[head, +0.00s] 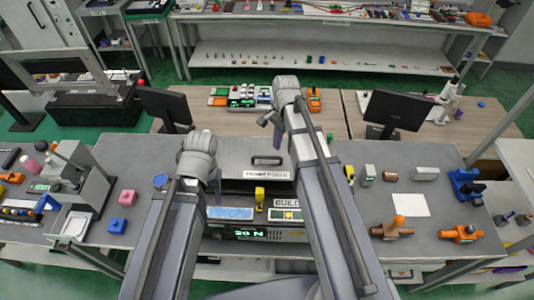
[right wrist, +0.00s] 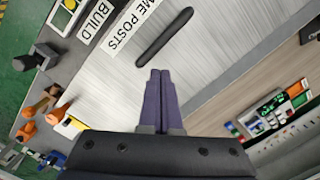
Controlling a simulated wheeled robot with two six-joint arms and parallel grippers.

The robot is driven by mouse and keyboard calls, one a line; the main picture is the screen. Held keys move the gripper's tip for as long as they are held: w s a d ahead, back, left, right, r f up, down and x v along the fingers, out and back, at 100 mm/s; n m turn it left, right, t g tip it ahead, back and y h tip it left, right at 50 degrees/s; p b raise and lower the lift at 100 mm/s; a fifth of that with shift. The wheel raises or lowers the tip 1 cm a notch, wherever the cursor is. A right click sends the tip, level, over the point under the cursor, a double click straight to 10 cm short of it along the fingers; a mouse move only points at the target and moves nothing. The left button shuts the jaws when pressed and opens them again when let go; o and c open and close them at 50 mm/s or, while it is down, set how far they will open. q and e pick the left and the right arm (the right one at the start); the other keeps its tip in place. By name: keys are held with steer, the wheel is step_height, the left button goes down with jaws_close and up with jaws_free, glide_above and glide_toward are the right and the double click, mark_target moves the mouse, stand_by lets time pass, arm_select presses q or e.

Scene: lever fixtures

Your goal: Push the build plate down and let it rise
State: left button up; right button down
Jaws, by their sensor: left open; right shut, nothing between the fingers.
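The bench unit carries a label reading BUILD (head: 286,204), partly covered by my right arm. A flat pale blue panel (head: 230,213) lies left of it; I cannot tell whether this is the build plate. A green display (head: 249,234) below reads 20 N. The BUILD label also shows in the right wrist view (right wrist: 97,20). My right gripper (head: 275,140) is shut and empty, above the grey FRAME POSTS panel (head: 235,160). In the right wrist view its purple fingers (right wrist: 158,75) point toward the black handle (right wrist: 164,37). My left gripper (head: 216,190) is open, mostly hidden by its wrist.
A yellow piece (head: 260,194) stands near the BUILD label. A white sheet (head: 410,205), orange-brown fixtures (head: 397,228) and a blue fixture (head: 466,186) are right. Two monitors (head: 394,110) stand behind.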

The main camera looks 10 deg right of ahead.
arm_select(q)
step_height(320, 180, up, 5)
steer(key=p, duration=0.4)
arm_select(e)
steer(key=r, duration=0.5)
steer(key=shift+w+d, duration=0.1)
steer(key=shift+d, duration=0.15)
arm_select(q)
steer(key=shift+f, duration=0.1)
arm_select(e)
steer(key=shift+f, duration=0.1)
